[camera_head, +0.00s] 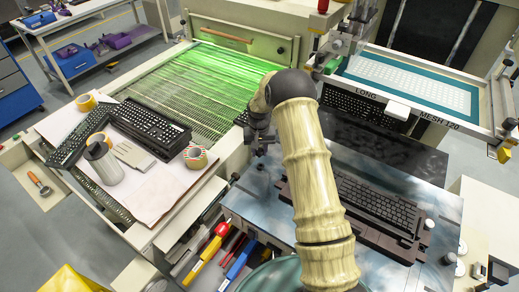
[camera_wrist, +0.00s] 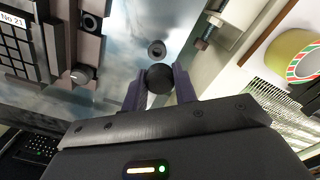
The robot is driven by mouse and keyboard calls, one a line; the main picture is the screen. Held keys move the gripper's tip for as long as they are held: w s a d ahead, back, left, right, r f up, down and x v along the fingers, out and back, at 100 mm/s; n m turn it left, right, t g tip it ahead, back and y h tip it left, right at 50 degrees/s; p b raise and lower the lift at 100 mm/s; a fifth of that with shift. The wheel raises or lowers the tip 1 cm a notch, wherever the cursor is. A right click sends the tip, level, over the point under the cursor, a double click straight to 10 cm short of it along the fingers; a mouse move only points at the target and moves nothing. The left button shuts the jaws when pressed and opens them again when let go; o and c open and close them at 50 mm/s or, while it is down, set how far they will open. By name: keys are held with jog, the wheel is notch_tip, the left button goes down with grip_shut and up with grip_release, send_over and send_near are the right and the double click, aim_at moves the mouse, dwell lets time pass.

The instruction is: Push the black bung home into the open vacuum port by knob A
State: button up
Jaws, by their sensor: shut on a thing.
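In the wrist view the black bung (camera_wrist: 158,79) sits between the two purple-grey fingers of my gripper (camera_wrist: 157,72), which is shut on it. Just beyond it is a round dark hole with a pale rim, the open vacuum port (camera_wrist: 157,49), in the shiny blue-grey bed (camera_wrist: 125,55). The bung looks apart from the port; its height above the bed I cannot tell. A silver round knob (camera_wrist: 83,74) lies left of the fingers; no letter A is readable on it. In the head view my gripper (camera_head: 259,146) is over the left back of the bed (camera_head: 258,207), and the bung is too small to make out.
A black keyboard (camera_head: 378,203) in a dark fixture lies right of my arm on the bed. A printing screen (camera_head: 410,84) stands behind it. At left are a drying belt (camera_head: 190,85) and a board with tape rolls and keyboards. A bolt (camera_wrist: 207,32) stands right of the port.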

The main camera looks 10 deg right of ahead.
aim_at(261, 156)
jog(key=shift+s+f, duration=0.1)
jog(key=shift+f, duration=0.4)
jog(key=shift+d+f+b, duration=0.2)
jog(key=shift+f+b, duration=0.2)
jog(key=shift+f, duration=0.15)
jog(key=shift+d+f+b, duration=0.15)
jog(key=shift+f+b, duration=0.2)
jog(key=shift+f, duration=0.15)
jog(key=shift+a+f, duration=0.15)
jog(key=shift+f, duration=0.3)
jog(key=shift+b, duration=0.3)
jog(key=shift+f+b, duration=0.7)
jog(key=shift+f, duration=0.25)
dwell(1.1)
